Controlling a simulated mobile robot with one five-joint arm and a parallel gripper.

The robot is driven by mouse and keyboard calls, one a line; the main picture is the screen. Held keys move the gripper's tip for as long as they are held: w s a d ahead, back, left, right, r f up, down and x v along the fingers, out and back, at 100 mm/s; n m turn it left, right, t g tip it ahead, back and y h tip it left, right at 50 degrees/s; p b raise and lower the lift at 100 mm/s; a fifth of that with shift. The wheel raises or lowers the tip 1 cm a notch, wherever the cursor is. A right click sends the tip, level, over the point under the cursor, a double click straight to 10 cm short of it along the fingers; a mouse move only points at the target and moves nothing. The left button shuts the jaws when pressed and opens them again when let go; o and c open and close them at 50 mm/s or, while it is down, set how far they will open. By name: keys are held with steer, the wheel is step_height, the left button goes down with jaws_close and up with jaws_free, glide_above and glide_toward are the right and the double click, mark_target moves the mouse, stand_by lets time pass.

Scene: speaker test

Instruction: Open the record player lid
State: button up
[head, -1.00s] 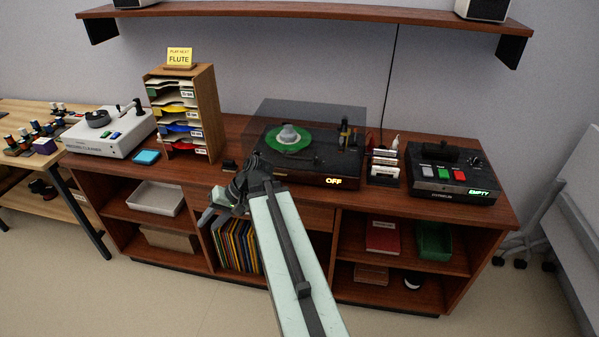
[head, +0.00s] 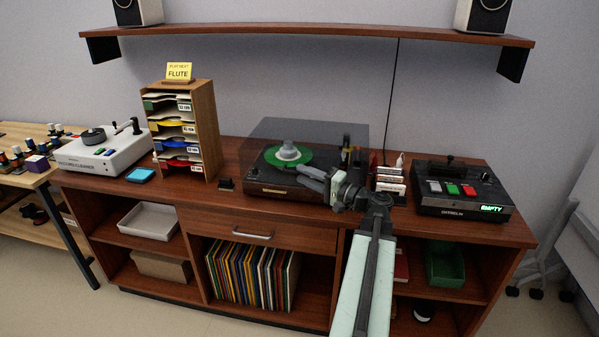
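The record player (head: 268,190) stands on the wooden cabinet, with a green disc (head: 296,162) and a pale cone-shaped piece on its platter. Its dark see-through lid (head: 300,128) shows over and behind the platter; its exact angle is hard to tell. My gripper (head: 309,180) is at the player's front, right of the middle, with its fingers pointing left. The two grey fingers look apart, with nothing seen between them. I cannot tell whether they touch the player or lid. My gripper and wrist hide the player's front right part.
A record rack (head: 203,130) and a white record cleaner (head: 105,150) stand at left. Small cards (head: 390,178) and a dark button box (head: 460,190) stand at right. A shelf (head: 300,34) with speakers hangs above. The cabinet's front left top is mostly clear.

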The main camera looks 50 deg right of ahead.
mark_target(297, 172)
steer(key=shift+w+a+r, duration=0.1)
steer(key=shift+w+a, duration=0.05)
steer(key=shift+w, duration=0.65)
steer(key=shift+w+a, duration=0.1)
steer(key=shift+w, duration=0.65)
steer(key=shift+c, duration=0.3)
jaws_close()
